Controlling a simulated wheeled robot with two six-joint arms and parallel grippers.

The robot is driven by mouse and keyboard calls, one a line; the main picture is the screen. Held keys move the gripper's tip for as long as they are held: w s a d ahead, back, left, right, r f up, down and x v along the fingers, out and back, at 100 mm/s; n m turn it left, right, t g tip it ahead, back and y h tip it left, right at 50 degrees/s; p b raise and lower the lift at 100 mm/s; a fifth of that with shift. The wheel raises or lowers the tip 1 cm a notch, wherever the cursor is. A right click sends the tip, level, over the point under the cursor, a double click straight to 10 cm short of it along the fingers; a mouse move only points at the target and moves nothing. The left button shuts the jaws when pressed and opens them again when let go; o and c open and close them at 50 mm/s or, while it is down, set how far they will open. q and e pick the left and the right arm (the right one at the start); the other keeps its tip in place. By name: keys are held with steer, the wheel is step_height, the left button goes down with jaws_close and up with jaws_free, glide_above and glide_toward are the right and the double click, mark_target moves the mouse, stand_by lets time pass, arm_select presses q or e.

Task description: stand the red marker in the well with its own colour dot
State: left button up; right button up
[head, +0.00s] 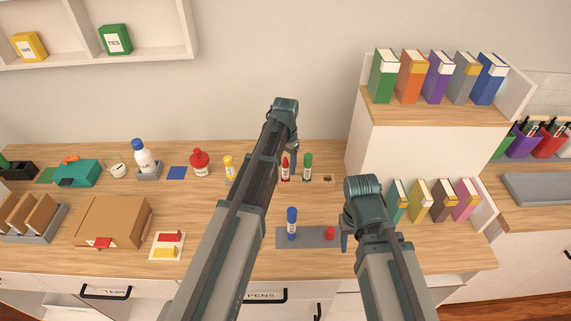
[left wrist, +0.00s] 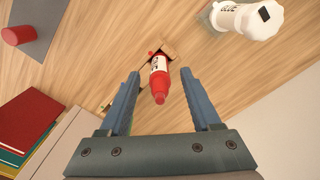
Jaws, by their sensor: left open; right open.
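The red marker (head: 285,168) looks upright at the back of the desk, left of the green marker (head: 307,167). In the left wrist view the red marker (left wrist: 159,80) lies between my left gripper's (left wrist: 163,80) spread fingers, with a gap on each side. Its foot is at a brown recess with a red dot (left wrist: 150,53) beside it; I cannot tell how deep it sits. In the head view my left gripper (head: 291,147) is just above the marker. My right gripper (head: 345,238) is open and empty at the right end of the grey mat (head: 262,236).
A blue marker (head: 291,223) and a red cap (head: 330,233) stand on the mat. A yellow marker (head: 228,167) and a red bottle (head: 199,163) are left of my left arm. A dark hole (head: 327,179) lies right of the green marker. Book shelves (head: 400,150) stand right.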

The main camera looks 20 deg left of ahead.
arm_select(q)
step_height(320, 180, up, 11)
steer(key=p, duration=1)
steer(key=shift+r, duration=0.2)
steer(key=shift+f, duration=0.1)
